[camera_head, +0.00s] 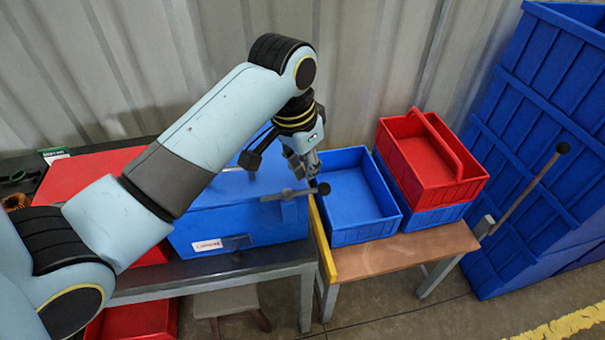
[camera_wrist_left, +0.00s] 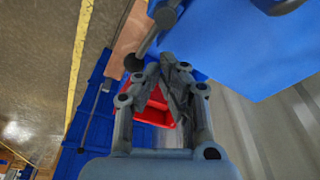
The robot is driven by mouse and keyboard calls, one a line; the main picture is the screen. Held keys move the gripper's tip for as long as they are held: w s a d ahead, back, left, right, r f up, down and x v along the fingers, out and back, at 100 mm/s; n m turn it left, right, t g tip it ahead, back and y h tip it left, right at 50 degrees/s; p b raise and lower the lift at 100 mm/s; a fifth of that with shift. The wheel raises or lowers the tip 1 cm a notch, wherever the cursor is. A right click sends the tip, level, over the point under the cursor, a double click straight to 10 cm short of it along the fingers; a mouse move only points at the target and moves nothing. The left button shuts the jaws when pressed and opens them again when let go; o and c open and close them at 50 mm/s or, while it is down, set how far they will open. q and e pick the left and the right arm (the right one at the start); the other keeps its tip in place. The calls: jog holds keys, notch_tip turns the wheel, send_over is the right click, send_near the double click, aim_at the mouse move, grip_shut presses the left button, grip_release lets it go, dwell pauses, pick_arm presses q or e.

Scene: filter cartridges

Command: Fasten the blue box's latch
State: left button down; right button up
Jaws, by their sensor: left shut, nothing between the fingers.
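The blue box (camera_head: 270,228) stands on the dark table, with a white label on its front. My arm hides part of its top, and the lid looks down. The latch (camera_head: 283,195) is a grey bar lying across the box's right end, with a dark knob at its right tip. My left gripper (camera_head: 313,180) is shut and empty, pointing down close to the knob; I cannot tell if they touch. In the left wrist view the shut fingertips (camera_wrist_left: 172,62) are beside the grey latch bar (camera_wrist_left: 148,42), and the blue box (camera_wrist_left: 240,45) fills the upper right. My right gripper is out of view.
An open blue bin (camera_head: 350,236) and a red bin (camera_head: 440,188) on another blue one stand on the wooden bench (camera_head: 400,252) at right. A red box (camera_head: 85,185) is left of the blue box. A corrugated wall is close behind.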

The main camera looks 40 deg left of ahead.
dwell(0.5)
pick_arm(q)
jog(key=shift+w+r+p, duration=0.1)
jog(key=shift+p, duration=0.4)
jog(key=shift+f, duration=0.25)
jog(key=shift+f+b, duration=0.3)
jog(key=shift+f, duration=0.95)
jog(key=shift+r, duration=0.1)
jog(key=shift+r, duration=0.1)
jog(key=shift+d, duration=0.15)
